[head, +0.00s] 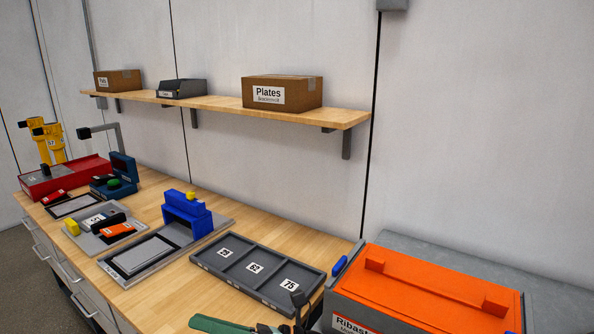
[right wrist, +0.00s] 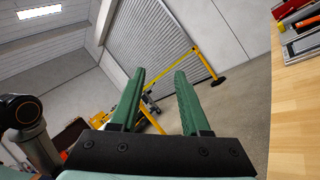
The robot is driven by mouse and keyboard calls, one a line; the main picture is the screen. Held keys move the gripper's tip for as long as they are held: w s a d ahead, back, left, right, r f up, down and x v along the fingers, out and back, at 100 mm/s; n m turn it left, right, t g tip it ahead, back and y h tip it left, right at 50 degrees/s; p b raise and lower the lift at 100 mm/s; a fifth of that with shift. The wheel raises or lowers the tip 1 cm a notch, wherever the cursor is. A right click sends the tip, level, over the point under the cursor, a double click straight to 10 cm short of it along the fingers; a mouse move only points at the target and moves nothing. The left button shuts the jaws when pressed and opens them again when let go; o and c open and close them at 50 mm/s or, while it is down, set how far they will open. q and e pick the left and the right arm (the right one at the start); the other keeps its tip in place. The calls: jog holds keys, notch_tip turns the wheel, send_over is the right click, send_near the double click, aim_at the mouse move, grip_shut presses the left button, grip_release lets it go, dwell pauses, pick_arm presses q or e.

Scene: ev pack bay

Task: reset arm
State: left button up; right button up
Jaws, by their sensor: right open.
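My left gripper is in neither view.
A three-compartment grey tray (head: 231,250) lies on the wooden bench (head: 165,205) near the right gripper. An orange-topped battery pack (head: 430,290) stands at the right. A blue block fixture (head: 187,218) and red case (head: 85,175) are farther left. A shelf (head: 215,103) holds boxes above. The yellow barrier (right wrist: 172,67) stands on open floor.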

jog(key=d+f+m+t+h, duration=0.7)
jog(key=d+f+m+t, duration=0.15)
jog(key=m, duration=0.75)
jog(key=d+f+m+t+h, duration=0.7)
jog(key=d+f+m, duration=0.3)
jog(key=m, duration=0.5)
jog(key=s+d+f+m+g+h, duration=0.2)
jog(key=s+d+f+m, duration=0.3)
jog(key=s, duration=0.4)
jog(key=s+d+f+m+g+h, duration=0.3)
jog(key=s+d+f+m+g, duration=0.2)
jog(key=s+d+f, duration=0.3)
jog(key=shift+s+f+m+h, duration=0.3)
jog(key=shift+s+m, duration=0.2)
jog(key=shift+m, duration=0.3)
jog(key=shift+a, duration=0.1)
